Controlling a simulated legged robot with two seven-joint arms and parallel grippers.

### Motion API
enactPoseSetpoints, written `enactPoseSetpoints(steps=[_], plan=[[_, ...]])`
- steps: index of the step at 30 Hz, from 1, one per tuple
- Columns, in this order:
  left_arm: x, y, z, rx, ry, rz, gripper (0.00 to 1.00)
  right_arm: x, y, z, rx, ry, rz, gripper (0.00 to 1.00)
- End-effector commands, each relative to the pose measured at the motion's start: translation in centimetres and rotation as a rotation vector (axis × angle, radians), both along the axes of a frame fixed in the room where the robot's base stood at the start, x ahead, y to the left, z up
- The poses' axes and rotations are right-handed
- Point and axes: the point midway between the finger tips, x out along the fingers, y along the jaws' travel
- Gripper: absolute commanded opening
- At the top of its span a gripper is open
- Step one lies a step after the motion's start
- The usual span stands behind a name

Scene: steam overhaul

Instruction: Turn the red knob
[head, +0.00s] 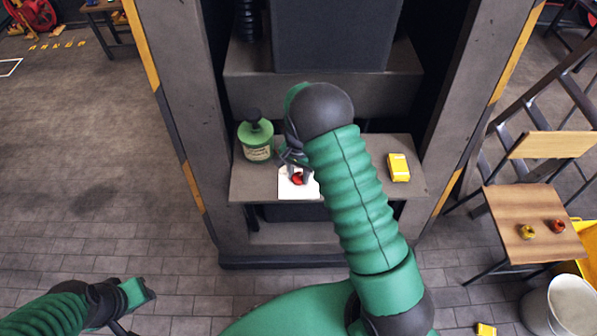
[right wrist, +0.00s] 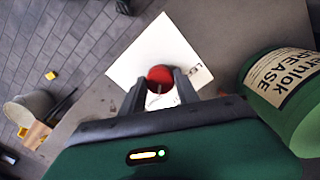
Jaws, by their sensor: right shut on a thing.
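The red knob (head: 298,178) sits on a white square sheet (head: 287,191) on the grey shelf of the machine. In the right wrist view the knob (right wrist: 159,74) stands between the two dark fingers of my right gripper (right wrist: 160,91). My right gripper is shut on the knob. In the head view my right arm hides part of the sheet and shelf behind it. My left gripper (head: 140,296) is low at the left, far from the shelf; its fingers are too unclear to judge.
A green grease jar (head: 256,139) stands left of the sheet on the shelf (head: 243,185); a yellow box (head: 399,167) lies right. At the right are a wooden chair (head: 537,218) with two small items on its seat and a grey bucket (head: 560,308).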

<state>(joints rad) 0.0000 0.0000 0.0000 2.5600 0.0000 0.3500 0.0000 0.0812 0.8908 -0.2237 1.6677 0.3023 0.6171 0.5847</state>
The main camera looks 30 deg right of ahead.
Motion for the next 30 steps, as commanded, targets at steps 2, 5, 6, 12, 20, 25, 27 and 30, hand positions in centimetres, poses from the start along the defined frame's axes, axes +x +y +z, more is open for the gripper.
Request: enactPoseSetpoints(steps=[2,5,6,12,20,25,27,30], plan=[[0.00,0.00,0.44,0.000,0.000,0.000,0.36,0.07,0.03,0.17,0.000,-0.001,-0.050,0.00],[0.00,0.00,0.69,0.000,0.000,0.000,0.36,0.06,0.00,0.12,-0.001,-0.001,-0.111,0.00],[0.00,0.00,0.77,0.000,0.000,0.000,0.36,0.05,-0.01,0.11,-0.001,-0.001,-0.130,0.00],[0.01,0.00,1.03,0.000,0.000,0.000,0.36,0.09,0.06,0.06,0.000,-0.002,-0.199,0.00],[0.00,0.00,1.10,0.000,0.000,0.000,0.36,0.12,0.05,0.02,0.000,-0.003,-0.230,0.00],[0.00,0.00,1.09,0.000,0.000,0.000,0.36,0.13,0.05,0.01,0.000,-0.003,-0.230,0.00],[0.00,0.00,1.09,0.000,0.000,0.000,0.36,0.14,0.04,0.02,0.000,-0.003,-0.230,0.00],[0.00,0.00,1.09,0.000,0.000,0.000,0.36,0.13,0.05,0.01,0.000,-0.003,-0.230,0.43]])
